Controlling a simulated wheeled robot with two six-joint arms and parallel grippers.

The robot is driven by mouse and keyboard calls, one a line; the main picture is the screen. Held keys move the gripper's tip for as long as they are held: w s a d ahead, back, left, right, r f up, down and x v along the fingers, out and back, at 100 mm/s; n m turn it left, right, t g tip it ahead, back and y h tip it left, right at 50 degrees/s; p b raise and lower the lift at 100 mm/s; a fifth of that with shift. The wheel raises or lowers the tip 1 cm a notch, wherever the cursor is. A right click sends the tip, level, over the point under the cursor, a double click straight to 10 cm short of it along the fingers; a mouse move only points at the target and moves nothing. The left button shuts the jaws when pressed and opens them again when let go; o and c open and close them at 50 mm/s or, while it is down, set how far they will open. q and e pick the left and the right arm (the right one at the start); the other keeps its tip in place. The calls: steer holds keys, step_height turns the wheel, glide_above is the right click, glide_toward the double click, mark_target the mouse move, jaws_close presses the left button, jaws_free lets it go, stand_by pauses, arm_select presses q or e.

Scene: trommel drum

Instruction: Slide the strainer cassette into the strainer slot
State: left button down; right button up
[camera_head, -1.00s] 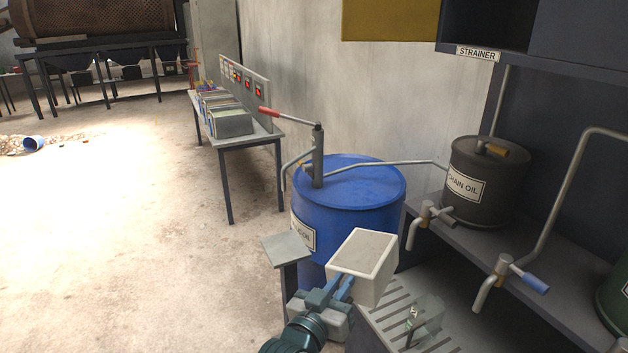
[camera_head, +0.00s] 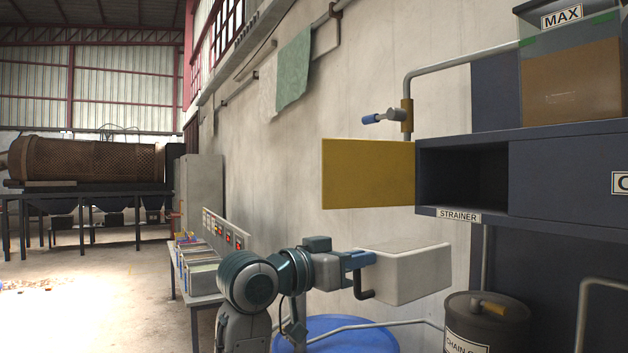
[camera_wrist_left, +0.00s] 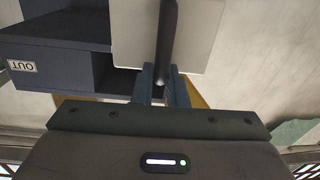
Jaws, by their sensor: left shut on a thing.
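The strainer cassette (camera_head: 412,278) is a pale white-grey box with a dark handle on its near end. My left gripper (camera_head: 364,262) is shut on that handle and holds the cassette in the air, roughly level, above the blue drum. The strainer slot (camera_head: 465,178) is a dark, empty-looking opening in the blue-grey cabinet, up and to the right of the cassette, with a STRAINER label under it. In the left wrist view the fingers (camera_wrist_left: 165,84) grip the handle, and the cassette (camera_wrist_left: 200,35) shows beyond. My right gripper is out of view.
The yellow door (camera_head: 368,174) stands open on the slot's left. A pipe with a blue-handled valve (camera_head: 383,117) is above it. The chain oil can (camera_head: 484,322) and blue drum (camera_head: 340,338) are below. The cabinet (camera_wrist_left: 55,68) shows left in the wrist view.

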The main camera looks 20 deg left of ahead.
arm_select(q)
steer(key=s+a+r+m+h, duration=0.1)
steer(key=s+a+r, duration=0.1)
steer(key=s+r, duration=0.5)
steer(key=s+a+r, duration=0.1)
steer(key=s+r, duration=0.3)
steer(key=r, duration=0.7)
steer(key=shift+g, duration=0.4)
steer(key=x, duration=0.4)
steer(key=shift+w+a+f, duration=0.1)
steer(key=shift+w+f, duration=0.15)
steer(key=shift+f, duration=0.05)
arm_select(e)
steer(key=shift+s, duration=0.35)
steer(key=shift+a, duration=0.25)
